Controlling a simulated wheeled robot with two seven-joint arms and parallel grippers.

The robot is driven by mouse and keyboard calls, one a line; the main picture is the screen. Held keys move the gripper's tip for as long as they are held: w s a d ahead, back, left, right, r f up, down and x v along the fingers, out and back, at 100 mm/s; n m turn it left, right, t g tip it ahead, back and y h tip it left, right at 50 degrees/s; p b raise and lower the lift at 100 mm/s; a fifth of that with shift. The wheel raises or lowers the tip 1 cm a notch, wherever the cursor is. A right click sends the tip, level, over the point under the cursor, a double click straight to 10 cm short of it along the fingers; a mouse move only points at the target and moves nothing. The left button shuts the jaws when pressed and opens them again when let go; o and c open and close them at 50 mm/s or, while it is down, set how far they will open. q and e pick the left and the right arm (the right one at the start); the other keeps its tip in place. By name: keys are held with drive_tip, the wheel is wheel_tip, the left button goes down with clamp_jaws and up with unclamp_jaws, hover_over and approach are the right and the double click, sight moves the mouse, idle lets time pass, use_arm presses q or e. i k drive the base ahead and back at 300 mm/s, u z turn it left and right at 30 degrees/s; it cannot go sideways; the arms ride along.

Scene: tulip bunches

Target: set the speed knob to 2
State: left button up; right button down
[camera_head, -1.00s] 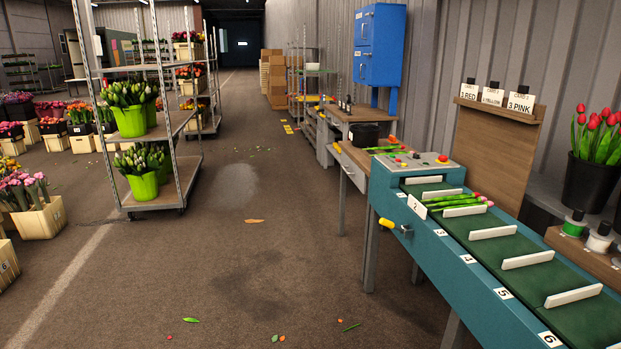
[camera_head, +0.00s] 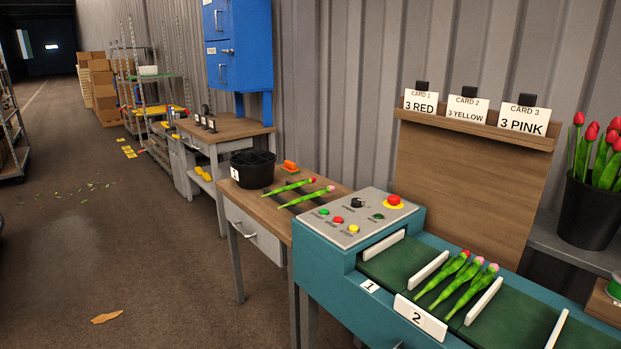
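Neither of my grippers is in view.
The green belt (camera_head: 390,264) has white dividers and carries several tulips (camera_head: 463,277) behind the "2" plate (camera_head: 420,317). A wooden table (camera_head: 270,207) with a black bucket (camera_head: 253,170) and two tulips stands left of the machine.

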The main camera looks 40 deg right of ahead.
sight(356, 203)
drive_tip(key=i, duration=2.7)
drive_tip(key=z, duration=3.85)
